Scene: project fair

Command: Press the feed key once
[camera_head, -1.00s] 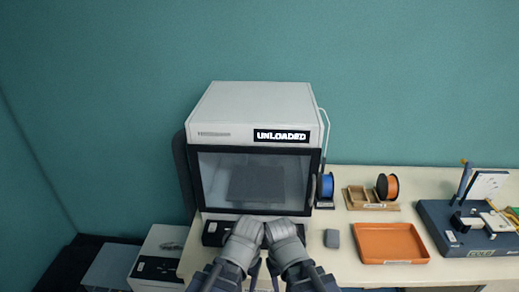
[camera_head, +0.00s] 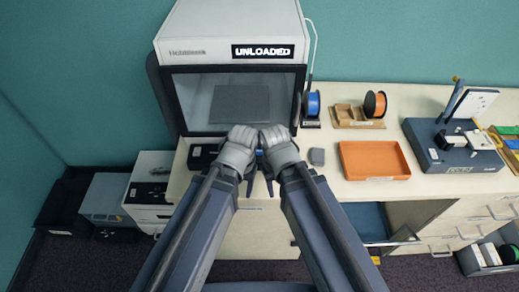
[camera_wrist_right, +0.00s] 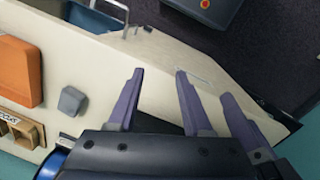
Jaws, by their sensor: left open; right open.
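The white printer-like machine (camera_head: 226,22) stands at the back of the table, with "UNLOADED" lit on its display (camera_head: 263,51). Its dark-framed window (camera_head: 240,103) is closed. A dark strip (camera_head: 200,155) lies at its foot, partly hidden behind my arms; I cannot make out the feed key. My left gripper (camera_head: 249,184) and right gripper (camera_head: 269,181) are side by side in front of the machine, fingers largely hidden by my wrists. In the right wrist view my right gripper (camera_wrist_right: 156,88) is open and empty, with another finger close beside it.
Right of the machine are a blue spool (camera_head: 311,104), a wooden holder (camera_head: 348,113) with an orange spool (camera_head: 375,104), a small grey block (camera_head: 317,157), an orange tray (camera_head: 375,176) and a blue fixture (camera_head: 425,157). An open drawer (camera_head: 366,222) sticks out below the tabletop.

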